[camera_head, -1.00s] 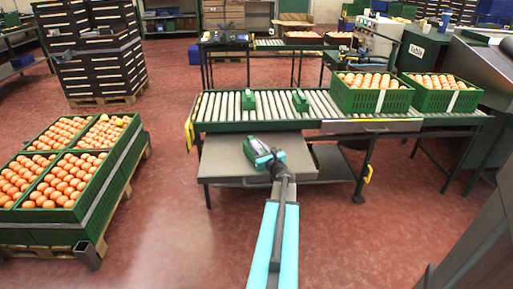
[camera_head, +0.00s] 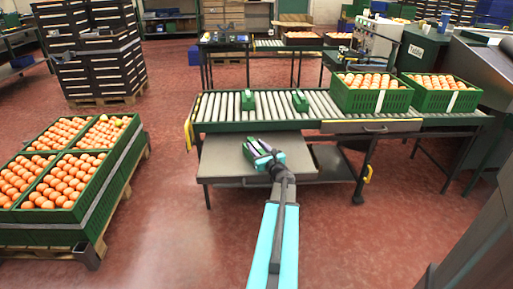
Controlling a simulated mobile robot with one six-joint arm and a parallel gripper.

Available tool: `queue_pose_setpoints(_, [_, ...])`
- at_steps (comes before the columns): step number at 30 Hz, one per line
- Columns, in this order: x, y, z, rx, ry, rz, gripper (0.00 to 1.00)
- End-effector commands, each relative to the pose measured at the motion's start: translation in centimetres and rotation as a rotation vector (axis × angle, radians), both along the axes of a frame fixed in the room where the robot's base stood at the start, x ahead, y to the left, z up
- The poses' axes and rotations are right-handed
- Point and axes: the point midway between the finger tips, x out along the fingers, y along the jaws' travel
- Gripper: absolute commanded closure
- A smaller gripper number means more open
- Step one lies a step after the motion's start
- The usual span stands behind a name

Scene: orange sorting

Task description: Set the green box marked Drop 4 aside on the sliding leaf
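A small green box (camera_head: 247,152) is at the sliding leaf (camera_head: 222,160), a grey plate in front of the roller conveyor. Its marking is too small to read. My gripper (camera_head: 258,152) is right at this box, over the leaf, and its cyan and dark parts hide some of the box. I cannot tell whether the fingers are closed on it, or whether the box rests on the leaf or is just above it. Two more small green boxes stand on the rollers, one on the left (camera_head: 248,100) and one on the right (camera_head: 300,101).
Two green crates of oranges, a nearer one (camera_head: 370,98) and a farther-right one (camera_head: 440,98), stand on the conveyor's right part. A pallet of orange crates (camera_head: 100,200) stands on the floor at left. The leaf's left and right parts are bare.

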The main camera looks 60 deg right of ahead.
Motion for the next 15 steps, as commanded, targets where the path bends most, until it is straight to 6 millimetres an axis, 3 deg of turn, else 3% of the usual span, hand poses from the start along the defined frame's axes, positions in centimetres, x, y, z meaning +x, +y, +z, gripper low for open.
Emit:
queue_pose_setpoints(5, [0.0, 0.0, 0.4, 0.0, 0.0, 0.0, 0.63])
queue_pose_setpoints(15, [-2.8, 1.9, 0.3, 0.0, 0.0, -0.001, 0.63])
